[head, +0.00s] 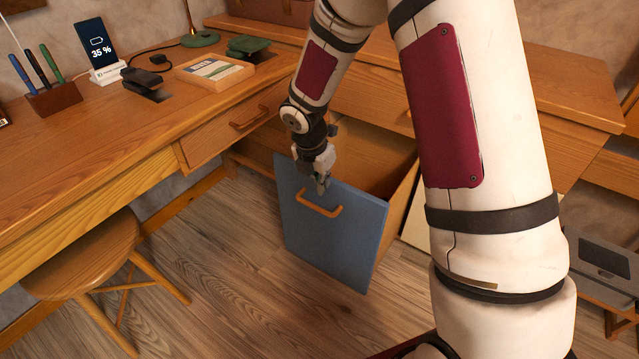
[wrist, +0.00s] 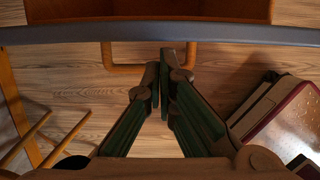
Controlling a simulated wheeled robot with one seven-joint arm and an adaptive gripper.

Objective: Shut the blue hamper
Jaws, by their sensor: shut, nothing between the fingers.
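The blue hamper (head: 328,225) is a tilted-out or pulled-out compartment with a blue front and an orange bar handle (head: 319,204). It stands open, and its wooden inside shows behind the front. My gripper (head: 321,187) is shut and empty, close to the front's upper edge, above the handle. In the wrist view, the top edge of the blue front (wrist: 200,32) runs across the picture and the handle (wrist: 128,69) shows below it, partly behind my gripper (wrist: 168,58). I cannot tell whether the fingertips touch the front.
A wooden desk (head: 60,150) with a drawer (head: 232,125) is at left, and a wooden stool (head: 85,255) stands by it. A wooden cabinet (head: 570,95) is behind the hamper. Open floor (head: 225,270) lies in front of the blue panel.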

